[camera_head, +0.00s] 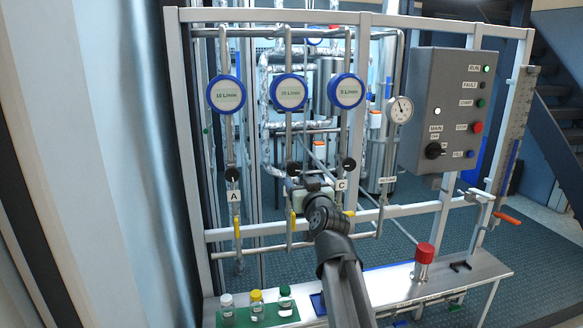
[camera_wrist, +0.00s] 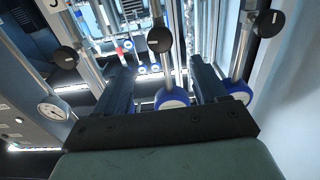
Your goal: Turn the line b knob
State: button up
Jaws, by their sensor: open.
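The line b knob (camera_head: 293,168) is a round black knob on the middle of three upright pipes, below a blue-rimmed flow dial (camera_head: 289,92). In the wrist view the picture is upside down, and the middle black knob (camera_wrist: 160,39) shows beyond my fingertips, roughly centred between them. My gripper (camera_wrist: 159,66) is open and empty, its two dark fingers apart, with no contact seen. In the head view my gripper (camera_head: 303,187) is just below and right of the knob, its fingers hard to make out. No label for line b is visible.
The line A knob (camera_head: 232,174) and line C knob (camera_head: 348,164) flank the middle pipe. Yellow-handled valves sit lower on the pipes. A pressure gauge (camera_head: 399,110) and a control box (camera_head: 447,112) are right. A bench (camera_head: 383,285) with bottles and a red-capped part stands below.

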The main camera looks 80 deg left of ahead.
aim_at(292, 166)
jog(key=a, duration=1.4)
jog(key=shift+f, duration=0.1)
jog(key=shift+d, duration=0.1)
jog(key=c, duration=1)
